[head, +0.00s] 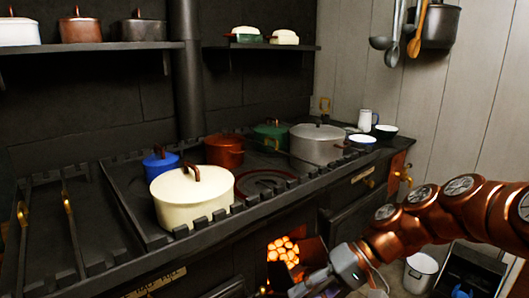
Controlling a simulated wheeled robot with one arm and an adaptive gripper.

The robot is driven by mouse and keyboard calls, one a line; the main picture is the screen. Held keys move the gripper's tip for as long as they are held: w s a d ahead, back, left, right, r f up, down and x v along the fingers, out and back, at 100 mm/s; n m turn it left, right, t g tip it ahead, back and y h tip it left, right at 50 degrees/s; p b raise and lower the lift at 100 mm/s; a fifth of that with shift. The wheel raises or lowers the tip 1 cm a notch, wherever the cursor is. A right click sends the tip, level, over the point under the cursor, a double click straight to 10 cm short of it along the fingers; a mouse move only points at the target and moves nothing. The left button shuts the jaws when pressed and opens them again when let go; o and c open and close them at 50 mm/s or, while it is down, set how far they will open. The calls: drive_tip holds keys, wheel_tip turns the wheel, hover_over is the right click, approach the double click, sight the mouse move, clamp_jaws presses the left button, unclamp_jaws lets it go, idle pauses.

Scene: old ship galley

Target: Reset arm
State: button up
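My copper arm reaches in from the right edge. My gripper (312,285) is low in the picture, just below and right of an open firebox with glowing coals (283,250). The grey wrist shows, but the fingers are small and partly cut off by the bottom edge. I cannot tell whether they are open or shut, or whether they touch anything.
The black stove (120,262) carries a cream pot (192,203), a blue pot (160,168), a copper pot (224,150), a green pot (271,130) and a grey pot (317,148). A white bucket (420,274) stands on the floor beyond my arm.

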drive_tip(key=s+d+r+h+p, duration=0.5)
drive_tip(key=s+r+p, duration=0.1)
drive_tip(key=s+p, duration=0.3)
drive_tip(key=s+d+r+m+h+p, duration=0.1)
drive_tip(key=s+d+r+h+p, duration=0.4)
drive_tip(key=s+r+p, duration=0.2)
drive_tip(key=s+p, duration=0.2)
drive_tip(key=s, duration=0.2)
drive_tip(key=shift+s, duration=0.15)
drive_tip(key=shift+a, duration=0.15)
